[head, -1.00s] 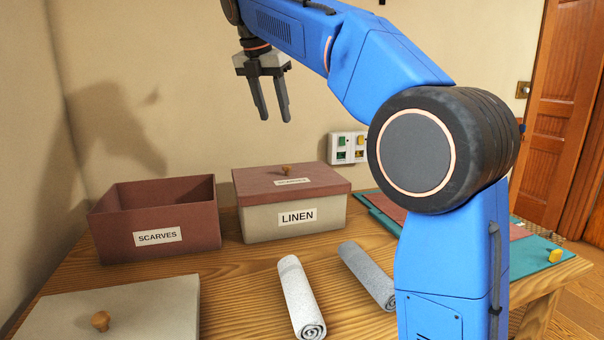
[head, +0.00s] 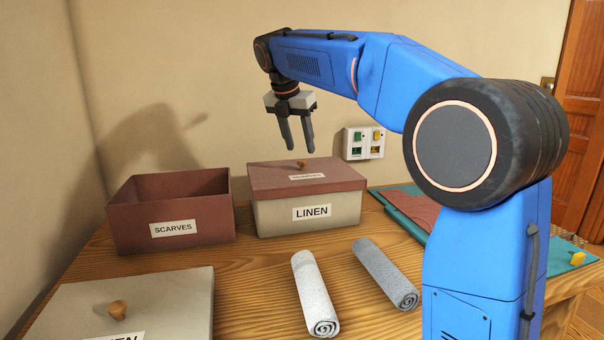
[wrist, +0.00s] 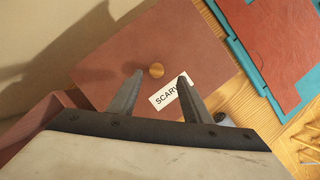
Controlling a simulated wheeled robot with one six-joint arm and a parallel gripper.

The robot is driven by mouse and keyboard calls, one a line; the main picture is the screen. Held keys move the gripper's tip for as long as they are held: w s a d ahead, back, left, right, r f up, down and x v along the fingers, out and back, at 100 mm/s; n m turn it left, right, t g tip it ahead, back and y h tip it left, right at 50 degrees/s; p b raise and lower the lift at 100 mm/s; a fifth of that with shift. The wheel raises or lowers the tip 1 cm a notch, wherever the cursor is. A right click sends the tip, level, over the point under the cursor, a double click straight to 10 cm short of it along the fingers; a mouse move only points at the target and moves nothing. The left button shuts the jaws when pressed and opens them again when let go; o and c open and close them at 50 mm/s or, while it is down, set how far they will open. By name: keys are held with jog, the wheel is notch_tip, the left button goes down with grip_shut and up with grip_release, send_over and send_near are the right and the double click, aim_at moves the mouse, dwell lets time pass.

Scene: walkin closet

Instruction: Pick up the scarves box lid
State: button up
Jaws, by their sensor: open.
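The scarves box lid (head: 270,173) is reddish-brown with a small round wooden knob (head: 302,162) and a white label. It sits on top of the cream box labelled LINEN (head: 340,210). In the wrist view the lid (wrist: 195,48) fills the middle, with its SCARVES label (wrist: 164,96) partly hidden by a finger and its knob (wrist: 156,70) between the fingertips' lines. My gripper (head: 298,150) is open and empty, pointing down above the lid, with its fingertips near the height of the knob in the head view. The wrist view also shows my gripper (wrist: 161,75).
The open reddish SCARVES box (head: 130,228) stands left of the LINEN box. A cream lid with a knob (head: 60,305) lies at front left. Two rolled towels, white (head: 312,290) and grey (head: 385,272), lie in front. A teal mat (head: 420,228) is at right.

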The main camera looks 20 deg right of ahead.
aim_at(301, 161)
jog(key=shift+w+a+x, duration=0.1)
jog(key=shift+a+x, duration=0.05)
jog(key=shift+x, duration=1.15)
jog(key=shift+w+a+x, duration=0.1)
jog(key=shift+w+x, duration=0.05)
jog(key=shift+x, duration=1.2)
grip_shut()
